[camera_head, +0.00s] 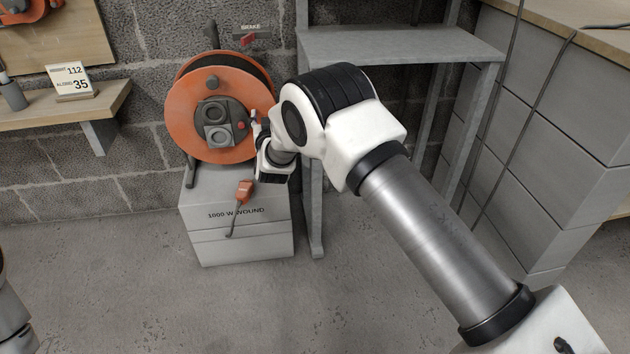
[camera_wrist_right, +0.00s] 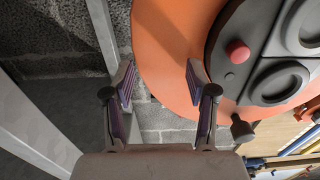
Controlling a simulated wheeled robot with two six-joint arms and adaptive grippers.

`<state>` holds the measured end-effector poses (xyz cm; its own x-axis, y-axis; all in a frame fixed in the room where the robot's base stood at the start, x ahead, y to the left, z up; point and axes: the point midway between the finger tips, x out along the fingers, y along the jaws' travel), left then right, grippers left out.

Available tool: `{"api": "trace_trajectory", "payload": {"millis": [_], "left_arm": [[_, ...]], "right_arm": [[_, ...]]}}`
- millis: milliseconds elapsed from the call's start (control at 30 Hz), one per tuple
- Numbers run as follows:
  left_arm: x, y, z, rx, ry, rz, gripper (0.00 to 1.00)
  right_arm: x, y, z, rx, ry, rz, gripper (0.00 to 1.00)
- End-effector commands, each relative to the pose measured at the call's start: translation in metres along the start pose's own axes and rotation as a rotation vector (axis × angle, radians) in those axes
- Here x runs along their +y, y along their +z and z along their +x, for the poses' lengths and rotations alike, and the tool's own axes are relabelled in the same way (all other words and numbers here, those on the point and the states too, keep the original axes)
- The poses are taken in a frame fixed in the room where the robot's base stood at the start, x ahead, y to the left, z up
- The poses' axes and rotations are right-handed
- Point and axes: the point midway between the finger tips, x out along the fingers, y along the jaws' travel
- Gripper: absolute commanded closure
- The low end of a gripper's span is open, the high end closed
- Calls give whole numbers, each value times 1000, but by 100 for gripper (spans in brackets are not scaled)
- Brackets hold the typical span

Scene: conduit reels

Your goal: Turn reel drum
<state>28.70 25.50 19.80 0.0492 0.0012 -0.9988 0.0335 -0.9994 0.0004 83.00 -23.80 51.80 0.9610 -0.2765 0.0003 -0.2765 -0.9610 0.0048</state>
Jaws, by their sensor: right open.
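The reel drum (camera_head: 182,98) is an orange disc with a grey hub plate (camera_head: 211,118) carrying round sockets and a red button. A dark knob (camera_head: 212,82) sits on its face above the hub. My right gripper (camera_head: 257,122) is at the drum's right edge. In the right wrist view, the right gripper (camera_wrist_right: 158,82) is open with nothing between its fingers. There, the orange drum face (camera_wrist_right: 165,40) lies beyond and beside the right finger, and a dark knob (camera_wrist_right: 241,130) is right of that finger. I cannot tell whether the finger touches the drum. My left gripper is out of view.
The reel stands on a grey box (camera_head: 205,240), with an orange plug (camera_head: 244,192) hanging in front. A red brake lever (camera_head: 245,39) is on the wall above. A grey metal shelf (camera_head: 400,45) stands close on the right. A wooden shelf (camera_head: 60,110) holds a number sign (camera_head: 70,82).

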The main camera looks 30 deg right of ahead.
Motion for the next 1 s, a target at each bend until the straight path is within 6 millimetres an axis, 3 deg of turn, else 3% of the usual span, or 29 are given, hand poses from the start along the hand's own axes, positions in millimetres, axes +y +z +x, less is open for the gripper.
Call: {"api": "trace_trajectory", "payload": {"millis": [33, 333, 800, 1000], "left_arm": [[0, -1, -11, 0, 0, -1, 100], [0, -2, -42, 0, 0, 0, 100], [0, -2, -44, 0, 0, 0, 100], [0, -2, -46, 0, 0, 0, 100]], "right_arm": [[-1, -4, -11, -5, -2, -3, 43], [1, -4, -77, -5, -1, -1, 43], [36, 93, -127, -289, -38, -70, 43], [47, 116, -145, -372, -49, -87, 43]]}}
